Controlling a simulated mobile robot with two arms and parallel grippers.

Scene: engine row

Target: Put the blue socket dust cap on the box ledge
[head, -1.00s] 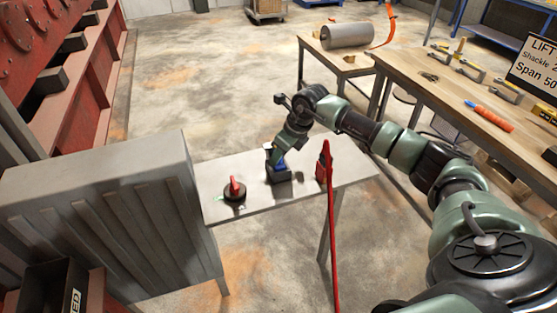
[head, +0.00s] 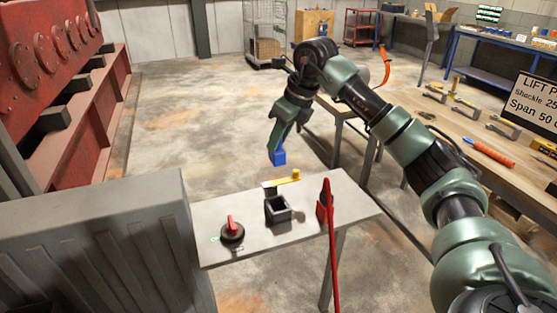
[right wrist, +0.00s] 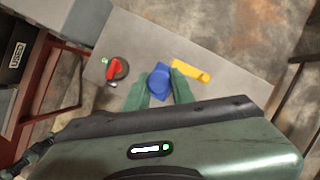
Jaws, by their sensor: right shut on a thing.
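The blue socket dust cap (head: 278,157) is between the fingertips of my right gripper (head: 281,146), which is shut on it. It hangs in the air above the far edge of the grey box ledge (head: 325,213). In the right wrist view the blue cap (right wrist: 159,82) shows between the two green fingers of the right gripper (right wrist: 160,86). A dark square socket (head: 278,210) stands open on the ledge below. In the right wrist view, the cap and fingers hide it. My left gripper is not in view.
A ribbed grey cabinet (head: 95,250) stands at left. A wooden workbench (head: 440,125) with tools is at right.

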